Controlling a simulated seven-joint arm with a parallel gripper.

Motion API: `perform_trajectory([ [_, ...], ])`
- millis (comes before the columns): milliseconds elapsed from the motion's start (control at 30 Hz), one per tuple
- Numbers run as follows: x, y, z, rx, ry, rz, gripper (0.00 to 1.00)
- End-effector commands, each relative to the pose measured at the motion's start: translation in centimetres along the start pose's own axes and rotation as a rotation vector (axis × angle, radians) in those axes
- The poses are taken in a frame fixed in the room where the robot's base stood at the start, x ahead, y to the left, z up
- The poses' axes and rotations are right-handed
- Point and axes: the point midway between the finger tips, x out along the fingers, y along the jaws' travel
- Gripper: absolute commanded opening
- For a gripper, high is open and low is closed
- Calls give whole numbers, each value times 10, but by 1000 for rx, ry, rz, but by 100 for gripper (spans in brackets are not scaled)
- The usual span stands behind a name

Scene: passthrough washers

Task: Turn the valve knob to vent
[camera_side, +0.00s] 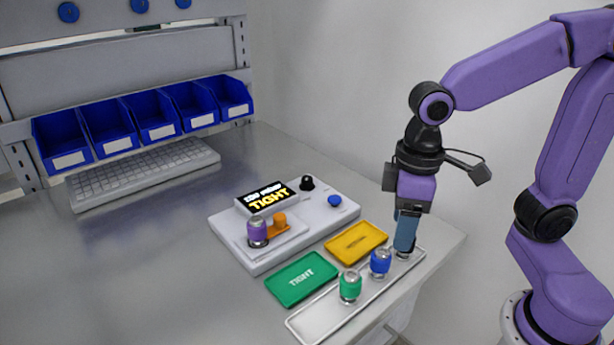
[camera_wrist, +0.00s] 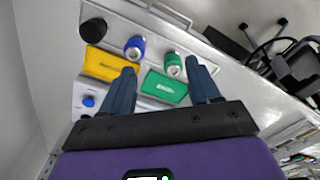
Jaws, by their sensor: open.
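A black knob (camera_side: 307,183) stands on the back right of the white device (camera_side: 338,217); I take it for the valve knob. No vent mark is readable beside it, and its pointing direction is too small to tell. The device's display (camera_side: 266,198) reads "TIGHT". My gripper (camera_side: 405,246) is open, pointing down at the right end of the metal tray (camera_side: 324,318), well to the right of and in front of the knob. In the wrist view its two fingers (camera_wrist: 162,70) are spread with nothing held between them. I cannot make out the knob in the wrist view.
Green (camera_side: 350,286) and blue (camera_side: 380,262) fittings stand in the tray; a dark round one (camera_wrist: 93,30) shows in the wrist view. A blue button (camera_side: 335,200) and a purple-topped fitting (camera_side: 257,232) sit on the device. Yellow (camera_side: 356,241) and green (camera_side: 301,278) plates lie between.

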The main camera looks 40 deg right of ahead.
Motion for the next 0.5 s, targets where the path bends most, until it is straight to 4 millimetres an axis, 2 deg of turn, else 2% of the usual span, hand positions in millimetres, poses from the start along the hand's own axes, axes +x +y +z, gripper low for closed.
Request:
perform_trajectory([
  [33,-5,6,-21,79,0,1,61],
  [200,-20,30,-80,346,-4,6,61],
  [367,-31,62,-129,595,-6,9,61],
  [500,-38,95,-166,815,-8,12,61],
])
